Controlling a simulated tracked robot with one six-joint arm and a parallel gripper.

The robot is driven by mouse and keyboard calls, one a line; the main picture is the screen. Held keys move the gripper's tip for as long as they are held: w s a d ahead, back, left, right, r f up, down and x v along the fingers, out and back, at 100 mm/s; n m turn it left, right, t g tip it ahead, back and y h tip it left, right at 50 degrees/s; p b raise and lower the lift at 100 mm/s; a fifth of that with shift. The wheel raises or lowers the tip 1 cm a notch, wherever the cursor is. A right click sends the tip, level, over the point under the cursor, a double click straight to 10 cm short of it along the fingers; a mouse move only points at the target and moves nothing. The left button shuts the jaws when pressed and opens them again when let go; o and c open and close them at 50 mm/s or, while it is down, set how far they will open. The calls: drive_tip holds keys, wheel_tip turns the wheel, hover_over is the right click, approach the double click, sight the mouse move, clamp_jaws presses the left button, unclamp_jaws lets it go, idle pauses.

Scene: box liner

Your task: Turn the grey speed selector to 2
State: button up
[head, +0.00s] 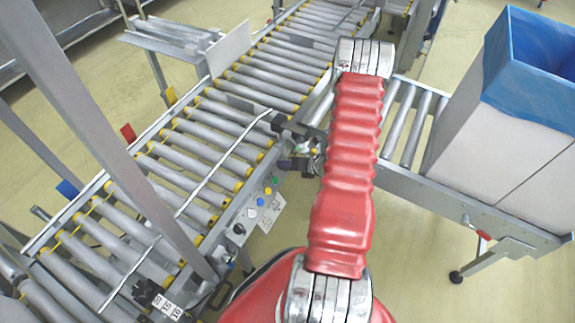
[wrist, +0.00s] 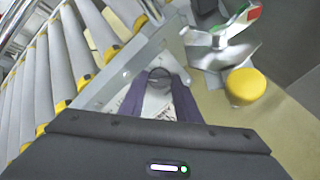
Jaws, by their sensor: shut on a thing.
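In the wrist view the two dark purple fingers of my gripper (wrist: 162,97) reach forward and are closed on a small round knob with a dark rim, the speed selector (wrist: 160,75). It sits on a pale plate with dark print beside the conveyor's metal side rail. Its pointer and the numbers are too blurred to read, so I cannot tell its setting. In the head view my red arm crosses the middle, and the fingertips are not clear there.
In the head view a control panel (head: 253,211) with coloured buttons is fixed to the roller conveyor's (head: 190,160) side. A tall box with a blue liner (head: 528,60) stands at right on another conveyor. In the wrist view a yellow round cap (wrist: 245,85) is right of the fingers.

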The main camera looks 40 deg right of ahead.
drive_tip(key=m+g, duration=0.1)
drive_tip(key=m, duration=0.3)
drive_tip(key=shift+m+h, duration=0.4)
drive_tip(key=shift+m+g, duration=0.3)
drive_tip(key=shift+m, duration=1.3)
drive_tip(key=shift+s+d, duration=0.1)
drive_tip(key=shift+h, duration=0.3)
drive_tip(key=o, duration=0.8)
drive_tip(key=shift+c, duration=0.2)
drive_tip(key=shift+o, duration=0.2)
drive_tip(key=shift+r, duration=0.1)
drive_tip(key=v, duration=1.3)
drive_tip(key=shift+s+r, duration=0.2)
